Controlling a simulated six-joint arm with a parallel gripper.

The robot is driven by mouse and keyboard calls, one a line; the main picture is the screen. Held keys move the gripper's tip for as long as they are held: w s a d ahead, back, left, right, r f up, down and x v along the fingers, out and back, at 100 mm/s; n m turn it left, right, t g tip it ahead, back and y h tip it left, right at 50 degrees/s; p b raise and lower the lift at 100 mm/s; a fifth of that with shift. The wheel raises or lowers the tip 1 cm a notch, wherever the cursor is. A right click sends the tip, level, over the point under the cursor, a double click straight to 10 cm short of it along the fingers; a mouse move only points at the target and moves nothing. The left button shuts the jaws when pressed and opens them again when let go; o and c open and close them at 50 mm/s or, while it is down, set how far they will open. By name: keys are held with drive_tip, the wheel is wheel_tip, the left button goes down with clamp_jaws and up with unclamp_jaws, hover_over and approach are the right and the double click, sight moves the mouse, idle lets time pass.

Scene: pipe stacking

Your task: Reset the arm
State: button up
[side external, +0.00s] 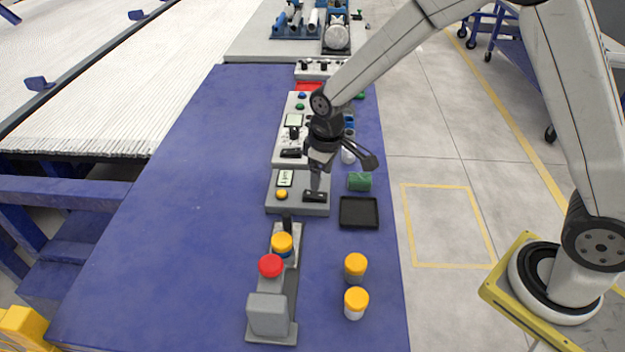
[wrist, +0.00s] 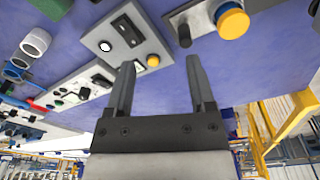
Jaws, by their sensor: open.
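My gripper (side external: 318,176) hangs over the blue table, above the grey panel (side external: 283,206) that bears a small display, a yellow button and a black part. In the wrist view my gripper (wrist: 162,85) has its two fingers spread apart with nothing between them. That view also shows the grey panel (wrist: 108,35) beyond the left finger. In the side external view my arm reaches in from the right, with its base on the floor beside the table.
A black tray (side external: 359,226) and a green part (side external: 359,181) lie right of the grey panel. Two yellow-capped jars (side external: 355,268) stand near the front. A stand with a red knob (side external: 270,266) is at front centre. The table's left side (side external: 170,220) is clear.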

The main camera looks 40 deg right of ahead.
drive_tip(key=s+d+r+m, duration=0.2)
drive_tip(key=s+d, duration=0.1)
drive_tip(key=s, duration=0.5)
drive_tip(key=s+d+r+m+t, duration=0.1)
drive_tip(key=s+d+r+m, duration=0.1)
drive_tip(key=s+d, duration=0.2)
drive_tip(key=s, duration=0.3)
drive_tip(key=shift+s+d+t, duration=0.15)
drive_tip(key=shift+s+t, duration=0.15)
drive_tip(key=shift+s, duration=0.1)
